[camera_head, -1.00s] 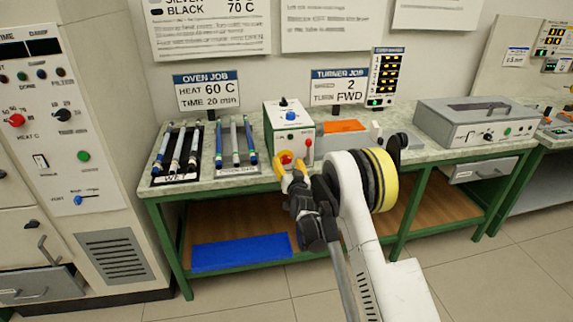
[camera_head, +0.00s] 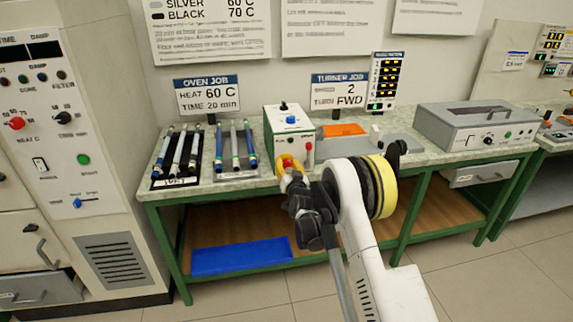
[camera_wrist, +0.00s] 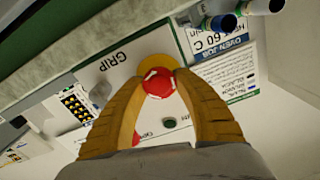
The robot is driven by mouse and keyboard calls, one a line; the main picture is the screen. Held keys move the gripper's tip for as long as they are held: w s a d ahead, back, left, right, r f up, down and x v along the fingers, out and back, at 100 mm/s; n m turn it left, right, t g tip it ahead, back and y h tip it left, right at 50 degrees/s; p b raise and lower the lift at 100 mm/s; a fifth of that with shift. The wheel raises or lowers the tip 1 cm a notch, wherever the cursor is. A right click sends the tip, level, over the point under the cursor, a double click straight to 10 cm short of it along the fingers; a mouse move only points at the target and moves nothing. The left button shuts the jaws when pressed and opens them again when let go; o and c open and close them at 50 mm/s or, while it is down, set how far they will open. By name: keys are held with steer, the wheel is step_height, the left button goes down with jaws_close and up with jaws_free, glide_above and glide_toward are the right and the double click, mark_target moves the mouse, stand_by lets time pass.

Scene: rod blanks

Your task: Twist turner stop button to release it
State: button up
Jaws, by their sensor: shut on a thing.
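The turner stop button is a red knob (camera_wrist: 158,83) on a yellow disc (camera_wrist: 157,63), low on the front of the turner's control box. In the wrist view my gripper (camera_wrist: 160,88) has its two yellow fingers closed around the sides of the red knob. In the head view my gripper (camera_head: 286,170) is at the lower left of the light control box (camera_head: 292,122), and the fingers partly cover the red knob (camera_head: 288,161).
An orange block (camera_head: 343,129) is behind my arm. A grey case (camera_head: 478,125) stands at the right.

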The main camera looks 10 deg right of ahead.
steer(key=m, duration=0.4)
steer(key=shift+m, duration=1.8)
steer(key=o, duration=1.2)
steer(key=shift+s+f, duration=0.1)
steer(key=s, duration=1.1)
steer(key=shift+s, duration=0.4)
